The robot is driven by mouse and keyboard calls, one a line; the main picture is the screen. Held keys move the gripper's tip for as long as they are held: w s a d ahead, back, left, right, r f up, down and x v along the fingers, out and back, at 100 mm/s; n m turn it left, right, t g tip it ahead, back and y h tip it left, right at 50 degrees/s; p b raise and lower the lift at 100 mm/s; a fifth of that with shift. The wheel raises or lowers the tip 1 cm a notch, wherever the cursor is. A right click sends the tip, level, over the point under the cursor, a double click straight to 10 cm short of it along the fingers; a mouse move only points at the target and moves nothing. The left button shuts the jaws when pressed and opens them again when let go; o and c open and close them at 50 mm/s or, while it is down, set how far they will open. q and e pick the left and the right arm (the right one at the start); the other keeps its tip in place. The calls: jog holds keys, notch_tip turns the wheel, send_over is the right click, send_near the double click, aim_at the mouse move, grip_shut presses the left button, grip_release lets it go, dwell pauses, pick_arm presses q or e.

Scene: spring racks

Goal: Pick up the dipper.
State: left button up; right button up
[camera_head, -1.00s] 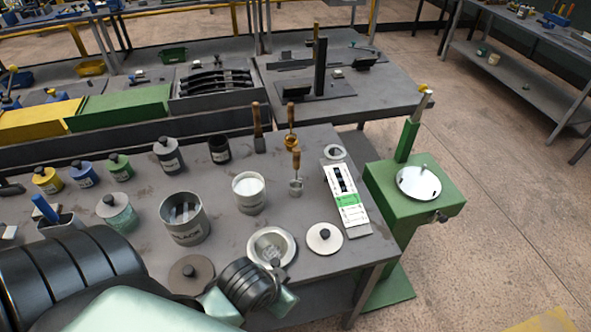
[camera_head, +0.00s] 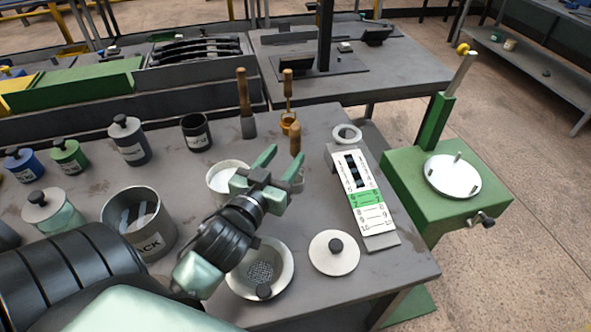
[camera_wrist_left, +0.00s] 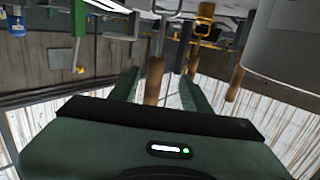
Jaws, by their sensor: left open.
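The dipper has an upright wooden handle (camera_head: 296,138) and a small steel cup, now mostly hidden behind my left gripper's fingers in the head view. My left gripper (camera_head: 284,158) is open and empty, its fingers pointing toward the dipper from the near left. In the upside-down left wrist view, the dipper's wooden handle (camera_wrist_left: 154,82) shows between the two green fingers (camera_wrist_left: 160,88), apparently beyond them; contact cannot be told. My right gripper is not in view.
A brass-cupped tool (camera_head: 289,122) and a wooden-handled scraper (camera_head: 247,124) stand just behind. A white-filled pot (camera_head: 222,176), a strainer bowl (camera_head: 285,270), a lid (camera_head: 334,255) and a scale card (camera_head: 363,198) are close by. The table's right edge is near.

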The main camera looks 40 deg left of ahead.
aim_at(291, 144)
pick_arm(q)
jog(key=shift+w+a+r+t, duration=0.1)
jog(key=shift+w+r+t, duration=0.3)
jog(key=shift+r+p+x, duration=0.25)
jog(key=shift+p+x, duration=0.15)
jog(key=shift+x, duration=0.8)
jog(key=x, duration=0.1)
jog(key=p+x, duration=0.1)
jog(key=x, duration=0.1)
jog(key=shift+w+d, duration=0.3)
jog(key=shift+w, duration=0.1)
jog(key=shift+w+a, duration=0.1)
jog(key=shift+w, duration=0.4)
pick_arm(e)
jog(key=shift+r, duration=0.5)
pick_arm(q)
grip_shut()
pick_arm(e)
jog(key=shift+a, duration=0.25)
